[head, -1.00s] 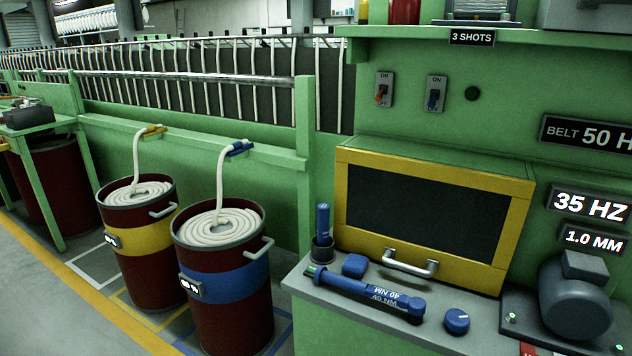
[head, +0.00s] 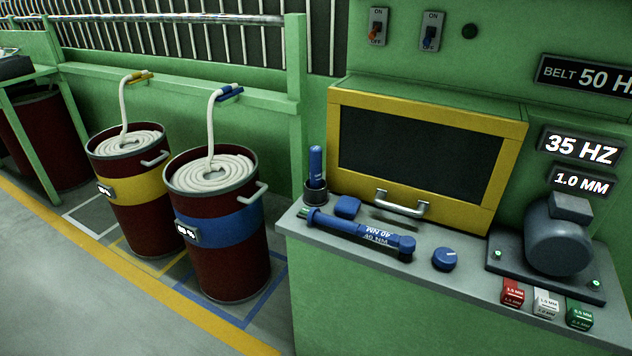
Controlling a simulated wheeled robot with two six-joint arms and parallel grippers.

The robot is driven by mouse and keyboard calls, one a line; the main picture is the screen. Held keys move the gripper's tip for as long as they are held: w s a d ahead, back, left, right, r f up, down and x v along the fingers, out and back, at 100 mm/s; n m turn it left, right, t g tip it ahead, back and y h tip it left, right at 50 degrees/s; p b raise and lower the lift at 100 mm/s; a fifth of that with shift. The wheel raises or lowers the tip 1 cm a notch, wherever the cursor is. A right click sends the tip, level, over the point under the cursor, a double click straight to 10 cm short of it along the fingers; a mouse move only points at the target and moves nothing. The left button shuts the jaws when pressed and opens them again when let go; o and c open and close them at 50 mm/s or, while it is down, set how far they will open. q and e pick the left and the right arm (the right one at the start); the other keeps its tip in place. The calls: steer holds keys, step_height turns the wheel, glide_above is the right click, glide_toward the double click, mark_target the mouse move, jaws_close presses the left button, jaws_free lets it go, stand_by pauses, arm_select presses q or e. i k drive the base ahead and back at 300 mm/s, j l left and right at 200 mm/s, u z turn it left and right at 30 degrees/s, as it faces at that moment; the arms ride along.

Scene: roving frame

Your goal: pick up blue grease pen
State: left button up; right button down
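The blue grease pen (head: 316,166) stands upright in a small dark cup (head: 317,192) at the back left corner of the grey bench top. Its lower end is hidden inside the cup. Neither of my grippers shows in the head view.
A blue torque wrench (head: 362,235), a blue block (head: 348,207) and a blue knob (head: 445,259) lie near the pen. A yellow-framed panel (head: 420,107) with a handle stands behind. A motor (head: 558,235) is at right. Two drums (head: 215,230) stand left of the bench.

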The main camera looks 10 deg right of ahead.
mark_target(315, 151)
steer(key=i+l+z, duration=0.1)
steer(key=i+z, duration=0.65)
steer(key=i+j+z, duration=0.2)
steer(key=i+z, duration=0.15)
steer(key=i, duration=0.2)
steer(key=j+u, duration=0.15)
steer(key=u, duration=0.35)
steer(key=j+u, duration=0.15)
steer(key=u, duration=0.35)
